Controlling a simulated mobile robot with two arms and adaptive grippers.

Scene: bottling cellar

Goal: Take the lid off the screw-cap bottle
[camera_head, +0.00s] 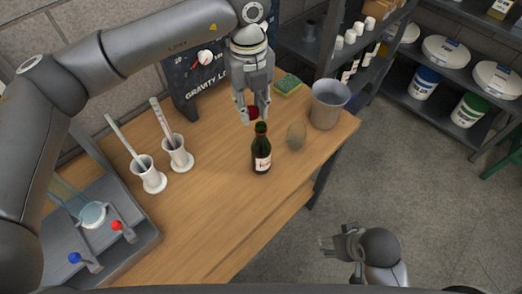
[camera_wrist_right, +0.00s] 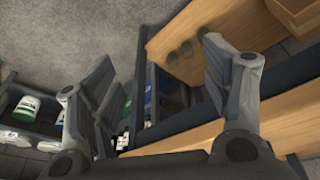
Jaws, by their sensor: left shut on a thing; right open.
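A dark green screw-cap bottle (camera_head: 261,152) with a white and red label stands upright on the wooden table. My left gripper (camera_head: 253,116) is above and just behind the bottle, fingers pointing down. It is shut on a small dark red lid (camera_head: 254,112), partly hidden by the fingers. The lid appears apart from the bottle's mouth, slightly above and behind it. My right gripper (camera_head: 328,246) is open and empty, off the table's front right edge over the floor. Its spread fingers also show in the right wrist view (camera_wrist_right: 150,80).
Two white cylinder holders (camera_head: 149,175) and a grey tray (camera_head: 140,252) are left. The table's front middle is clear.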

